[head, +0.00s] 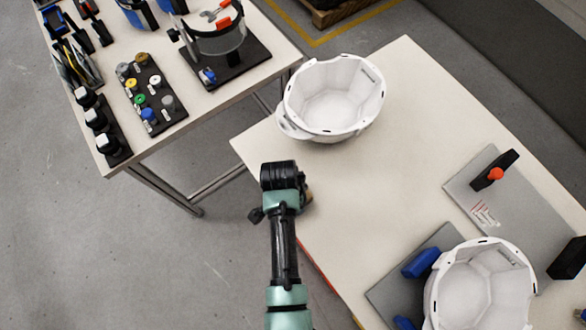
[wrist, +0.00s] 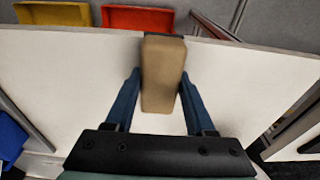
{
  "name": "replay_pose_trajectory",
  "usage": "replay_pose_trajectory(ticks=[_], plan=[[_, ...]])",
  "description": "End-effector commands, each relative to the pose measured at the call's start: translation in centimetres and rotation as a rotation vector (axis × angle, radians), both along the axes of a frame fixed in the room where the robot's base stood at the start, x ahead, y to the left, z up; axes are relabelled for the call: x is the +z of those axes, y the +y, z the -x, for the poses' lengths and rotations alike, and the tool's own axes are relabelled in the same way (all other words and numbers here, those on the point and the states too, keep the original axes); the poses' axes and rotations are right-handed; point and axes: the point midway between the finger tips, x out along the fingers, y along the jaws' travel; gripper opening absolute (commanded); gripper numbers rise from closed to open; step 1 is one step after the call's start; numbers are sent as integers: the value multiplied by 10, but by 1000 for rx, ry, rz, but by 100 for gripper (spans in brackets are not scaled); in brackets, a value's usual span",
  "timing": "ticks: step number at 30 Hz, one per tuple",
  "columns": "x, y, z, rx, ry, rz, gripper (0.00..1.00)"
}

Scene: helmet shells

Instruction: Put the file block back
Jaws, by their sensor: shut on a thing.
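My gripper (wrist: 160,86) is shut on a tan block (wrist: 162,62), which I take to be the file block. The block stands lengthwise between the two blue fingers in the wrist view, with a dark strip at its far end. In the head view my gripper (head: 285,190) is at the left edge of the pale worktable (head: 400,160), below the upper white helmet shell (head: 300,128). There the block is almost wholly hidden by the gripper. I cannot tell its height above the tabletop.
Another white helmet shell (head: 485,290) sits lower right, by a grey plate with blue clamps (head: 420,262). A second grey plate (head: 470,195) carries a black piece with an orange knob (head: 496,174). A left table (head: 190,115) holds tools and racks. Yellow (wrist: 52,13) and red (wrist: 138,18) bins show beyond the edge.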

Motion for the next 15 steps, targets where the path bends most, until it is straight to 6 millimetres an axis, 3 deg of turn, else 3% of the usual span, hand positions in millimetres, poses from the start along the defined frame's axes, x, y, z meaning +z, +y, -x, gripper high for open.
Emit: replay_pose_trajectory(ticks=[3, 4, 8, 15], plan=[[-4, 0, 0, 0, 0, 0, 10], [-3, 0, 0, 0, 0, 0, 60], [-3, 0, 0, 0, 0, 0, 84], [-3, 0, 0, 0, 0, 0, 85]])
